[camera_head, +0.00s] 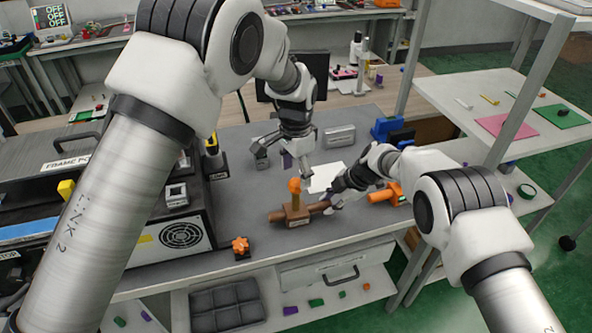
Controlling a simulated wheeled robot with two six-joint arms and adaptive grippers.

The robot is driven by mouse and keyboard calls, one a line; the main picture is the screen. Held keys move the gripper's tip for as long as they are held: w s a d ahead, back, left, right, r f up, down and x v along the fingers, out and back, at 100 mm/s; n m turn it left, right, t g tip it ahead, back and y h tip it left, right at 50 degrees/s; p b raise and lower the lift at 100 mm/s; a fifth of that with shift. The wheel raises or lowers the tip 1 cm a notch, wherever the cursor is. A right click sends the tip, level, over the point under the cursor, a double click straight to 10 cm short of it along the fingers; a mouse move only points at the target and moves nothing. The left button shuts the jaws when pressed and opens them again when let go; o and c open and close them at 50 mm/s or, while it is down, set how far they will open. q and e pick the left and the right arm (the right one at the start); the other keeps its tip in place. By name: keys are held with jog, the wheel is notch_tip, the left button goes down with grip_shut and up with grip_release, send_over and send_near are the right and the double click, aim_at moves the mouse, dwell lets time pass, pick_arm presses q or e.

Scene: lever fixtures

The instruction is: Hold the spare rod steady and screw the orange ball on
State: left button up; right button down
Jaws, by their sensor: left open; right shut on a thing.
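The spare rod (277,217), brown, lies across the grey table with a squarish brown block (298,221) around its middle. A short tan stem (295,202) stands upright from the block, and the orange ball (294,185) sits at its top. I cannot tell whether the ball is threaded on. My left gripper (285,164) is open and empty above the ball, fingers spread and pointing down, apart from it. My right gripper (334,199) is shut on the right end of the rod, hiding that end.
An orange cylinder (381,196) lies right of my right gripper. An orange knob (240,246) is near the front edge. A grey box (340,137) and blue bin (386,129) stand behind; shelves (480,105) rise at right.

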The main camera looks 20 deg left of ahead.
aim_at(296, 180)
pick_arm(q)
jog(key=n, duration=0.2)
jog(key=shift+n, duration=0.4)
jog(key=shift+f, duration=0.15)
jog(key=shift+f, duration=1.4)
grip_shut()
jog(key=shift+m, duration=0.4)
jog(key=c, duration=0.5)
grip_release()
jog(key=shift+m, duration=0.7)
jog(key=o, duration=0.4)
